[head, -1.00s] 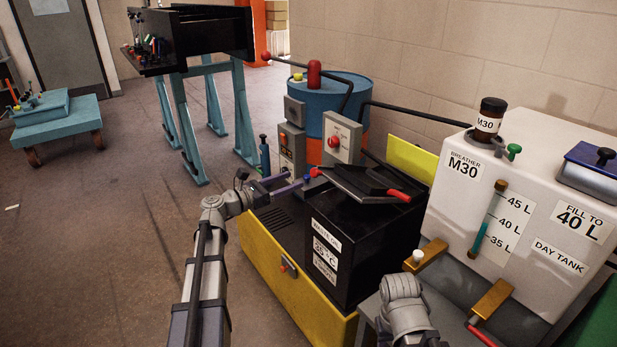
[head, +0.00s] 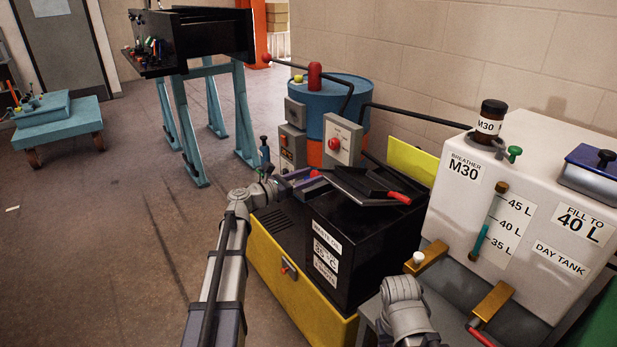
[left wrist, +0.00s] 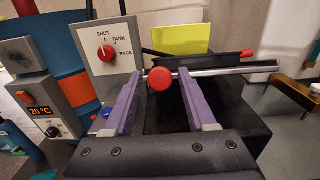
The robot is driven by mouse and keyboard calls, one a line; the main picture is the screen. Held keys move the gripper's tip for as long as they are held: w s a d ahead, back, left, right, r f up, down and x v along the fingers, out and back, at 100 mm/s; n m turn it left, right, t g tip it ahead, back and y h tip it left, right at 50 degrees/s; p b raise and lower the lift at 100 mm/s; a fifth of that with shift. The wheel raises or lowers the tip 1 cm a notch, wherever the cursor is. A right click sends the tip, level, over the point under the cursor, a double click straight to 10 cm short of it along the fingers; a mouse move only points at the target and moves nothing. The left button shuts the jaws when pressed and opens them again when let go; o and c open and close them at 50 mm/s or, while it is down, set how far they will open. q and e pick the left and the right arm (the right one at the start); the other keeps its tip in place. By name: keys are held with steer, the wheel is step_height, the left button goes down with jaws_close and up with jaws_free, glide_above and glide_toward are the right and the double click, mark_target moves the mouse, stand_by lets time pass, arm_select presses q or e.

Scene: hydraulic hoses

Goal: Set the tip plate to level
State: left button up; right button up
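The tip plate (head: 352,185) is a dark, shallow plate on top of the black waste oil box (head: 345,245). It looks tilted in the head view. A red grip (head: 398,198) sticks out at its right side. A red ball knob (left wrist: 160,78) on a metal rod (left wrist: 235,69) shows in the left wrist view; it also shows small in the head view (head: 315,173). My left gripper (left wrist: 160,88) is open, its purple fingers on either side of the knob near the fingertips. Contact cannot be told. My right arm shows at lower right, but its gripper is out of view.
A yellow base (head: 290,275) carries the box. A grey selector panel (head: 342,140) and a blue drum (head: 340,98) stand behind. The white day tank (head: 530,200) is to the right, with a yellow sheet (head: 411,160) behind the box. Open floor lies left.

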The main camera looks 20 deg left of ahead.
arm_select(q)
jaws_close()
stand_by(1.1)
